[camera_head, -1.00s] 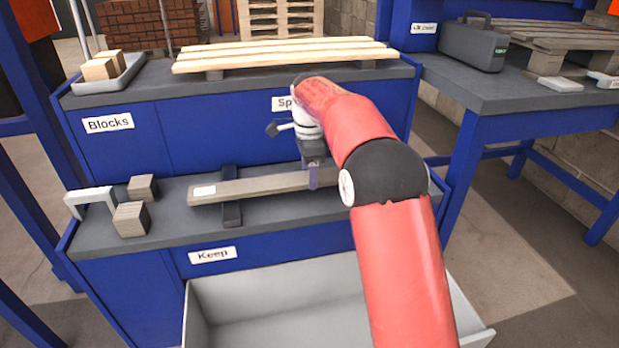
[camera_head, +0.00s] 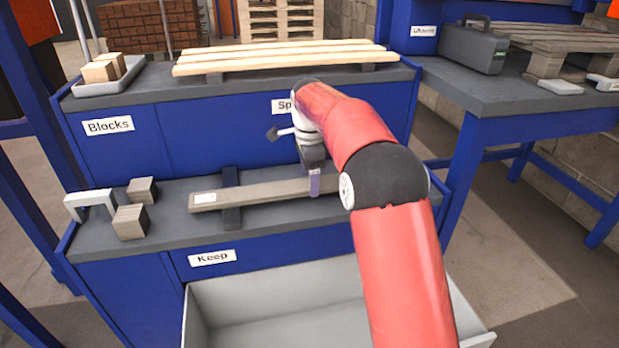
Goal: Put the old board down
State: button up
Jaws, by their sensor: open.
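The old board (camera_head: 262,193) is grey and weathered, with a small white label near its left end. It lies across a dark rest (camera_head: 231,207) on the lower shelf, above the Keep label; its right end is hidden behind my arm. My gripper (camera_head: 315,184) is open at the right part of the board, with a purple finger showing in front of the board's near side. The far finger is hidden, and I cannot tell whether the finger touches the board.
Grey blocks (camera_head: 130,222) and a white bracket (camera_head: 90,205) stand left on the shelf (camera_head: 170,238). Pale new boards (camera_head: 285,57) lie on the upper shelf, beside a tray (camera_head: 110,85) of blocks. An open grey bin (camera_head: 230,312) is below. A bench with a case (camera_head: 473,48) stands right.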

notch_tip(320, 180, up, 12)
jog(key=p, duration=0.3)
jog(key=shift+f, duration=0.15)
jog(key=s+d+r+n+t, duration=0.25)
jog(key=s+d+n, duration=0.2)
jog(key=s, duration=0.45)
jog(key=s+d+r+n+t, duration=0.1)
jog(key=s+d+r+n, duration=0.35)
jog(key=s, duration=0.45)
jog(key=s+d+f+n+t, duration=0.1)
jog(key=s+d+f+n, duration=0.1)
jog(key=s+f, duration=0.3)
jog(key=s+d+f+n+t, duration=0.1)
jog(key=s+f+n, duration=0.3)
jog(key=s, duration=1)
notch_tip(320, 180, down, 2)
jog(key=shift+d+f+n, duration=0.15)
jog(key=shift+d+n, duration=0.25)
jog(key=shift+d, duration=0.15)
